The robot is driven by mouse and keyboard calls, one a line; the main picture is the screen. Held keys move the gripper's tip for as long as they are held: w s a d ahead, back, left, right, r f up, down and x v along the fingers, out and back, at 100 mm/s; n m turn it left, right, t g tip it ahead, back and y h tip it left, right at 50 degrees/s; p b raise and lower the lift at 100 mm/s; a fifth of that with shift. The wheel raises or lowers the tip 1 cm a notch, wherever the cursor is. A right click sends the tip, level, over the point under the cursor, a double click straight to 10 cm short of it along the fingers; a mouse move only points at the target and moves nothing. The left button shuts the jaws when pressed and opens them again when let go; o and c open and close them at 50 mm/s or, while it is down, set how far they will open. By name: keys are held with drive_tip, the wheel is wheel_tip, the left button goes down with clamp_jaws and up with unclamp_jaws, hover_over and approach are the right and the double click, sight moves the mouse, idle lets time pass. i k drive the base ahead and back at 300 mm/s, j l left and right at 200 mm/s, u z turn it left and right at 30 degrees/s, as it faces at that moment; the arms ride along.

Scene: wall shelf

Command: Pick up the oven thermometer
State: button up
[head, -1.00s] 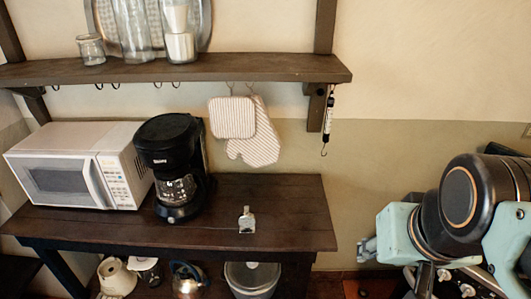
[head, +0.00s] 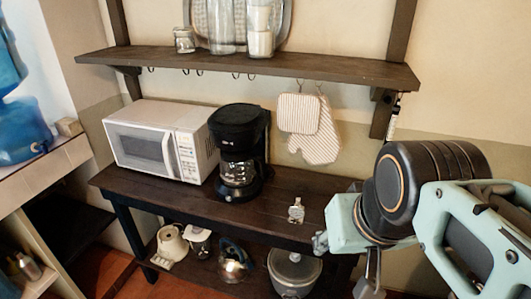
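A small silvery upright object with a round upper part, which I take as the oven thermometer (head: 297,211), stands on the dark wooden table (head: 180,207), right of the coffee maker. It is too small for its face to be read. My arm, with pale green links and a dark round joint, fills the lower right.
A black coffee maker (head: 239,155) and white microwave (head: 161,140) stand left on the table. A shelf (head: 330,69) with jars hangs above. A pot holder (head: 299,113) and oven mitt (head: 318,142) hang below it. A kettle (head: 235,262) and pot (head: 293,276) sit on the lower level.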

sight(296, 211)
drive_tip(key=i+j+z, duration=0.1)
drive_tip(key=j, duration=0.25)
drive_tip(key=i+j+z, duration=0.25)
drive_tip(key=j, duration=0.45)
drive_tip(key=i+j+z, duration=0.1)
drive_tip(key=i+j, duration=0.15)
drive_tip(key=i+j+z, duration=0.1)
drive_tip(key=j, duration=0.4)
